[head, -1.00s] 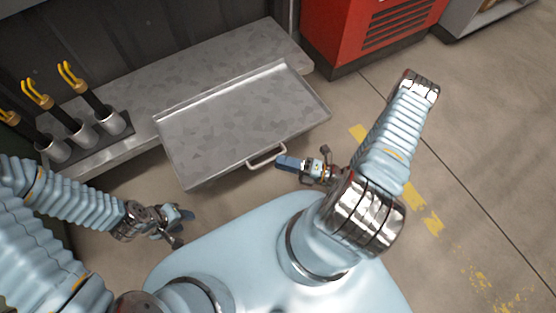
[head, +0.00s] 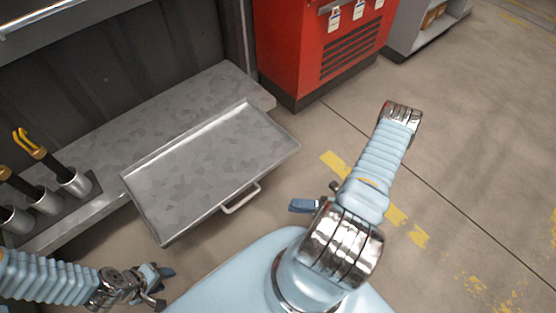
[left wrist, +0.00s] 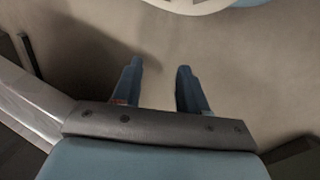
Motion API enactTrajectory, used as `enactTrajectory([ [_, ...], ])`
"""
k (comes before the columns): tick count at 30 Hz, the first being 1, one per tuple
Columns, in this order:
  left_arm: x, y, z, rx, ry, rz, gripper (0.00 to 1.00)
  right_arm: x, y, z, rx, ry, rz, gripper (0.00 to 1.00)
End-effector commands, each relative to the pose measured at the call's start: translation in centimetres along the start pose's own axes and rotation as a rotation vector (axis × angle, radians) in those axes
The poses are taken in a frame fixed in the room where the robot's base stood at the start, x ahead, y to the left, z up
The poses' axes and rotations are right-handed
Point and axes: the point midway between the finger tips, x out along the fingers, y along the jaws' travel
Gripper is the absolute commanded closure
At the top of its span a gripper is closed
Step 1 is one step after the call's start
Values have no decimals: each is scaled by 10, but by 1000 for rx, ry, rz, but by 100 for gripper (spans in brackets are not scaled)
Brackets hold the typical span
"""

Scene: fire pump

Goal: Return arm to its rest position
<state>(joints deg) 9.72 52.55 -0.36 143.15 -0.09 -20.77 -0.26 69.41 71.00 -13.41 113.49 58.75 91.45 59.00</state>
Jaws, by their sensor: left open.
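My left gripper (head: 160,278) is at the lower left of the head view, below the near corner of the metal tray. In the left wrist view its two blue fingers (left wrist: 160,88) are apart with nothing between them, above bare floor. My right arm (head: 385,155) rises and bends on the right of the head view. My right gripper (head: 303,206) shows only partly, behind that arm. A blue finger points left, a short way right of the tray handle (head: 240,198) and apart from it. Its jaw gap is hidden.
The grey metal tray (head: 205,165) juts out from a metal ledge (head: 215,82). Several black tools with yellow ends (head: 35,150) stand in metal cups at the left. A red cabinet (head: 320,45) and grey shelf (head: 420,35) stand behind. The floor at right is clear.

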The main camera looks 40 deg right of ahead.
Motion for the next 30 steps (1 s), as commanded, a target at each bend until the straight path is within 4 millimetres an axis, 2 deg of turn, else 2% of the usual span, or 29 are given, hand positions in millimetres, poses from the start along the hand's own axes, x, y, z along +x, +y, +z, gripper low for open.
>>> enactTrajectory([
  [8,-1,1,0,0,0,0,57,6,1,-4,-14,35,-3,62],
  [11,-5,3,0,1,-2,1,57,30,4,-24,-92,213,-22,62],
  [14,-11,7,1,4,-4,4,57,58,7,-67,-293,566,-28,62],
  [16,-16,10,2,6,-6,6,57,67,7,-100,-522,878,9,62],
  [18,-20,13,3,8,-9,8,57,67,2,-120,-804,1186,90,62],
  [19,-22,14,3,9,-10,9,57,67,-1,-123,-936,1309,136,62],
  [22,-27,18,4,12,-13,12,57,76,-12,-116,-1403,1653,342,62],
  [24,-30,21,5,13,-16,14,57,96,-15,-103,-1725,1814,504,62],
  [27,-33,23,6,15,-18,16,57,133,-10,-87,-2119,1928,719,62],
  [29,-34,24,6,16,-20,17,57,154,-5,-82,-2302,1949,818,62],
  [30,-35,25,7,17,-20,18,57,164,-1,-80,2294,-1870,-831,62],
])
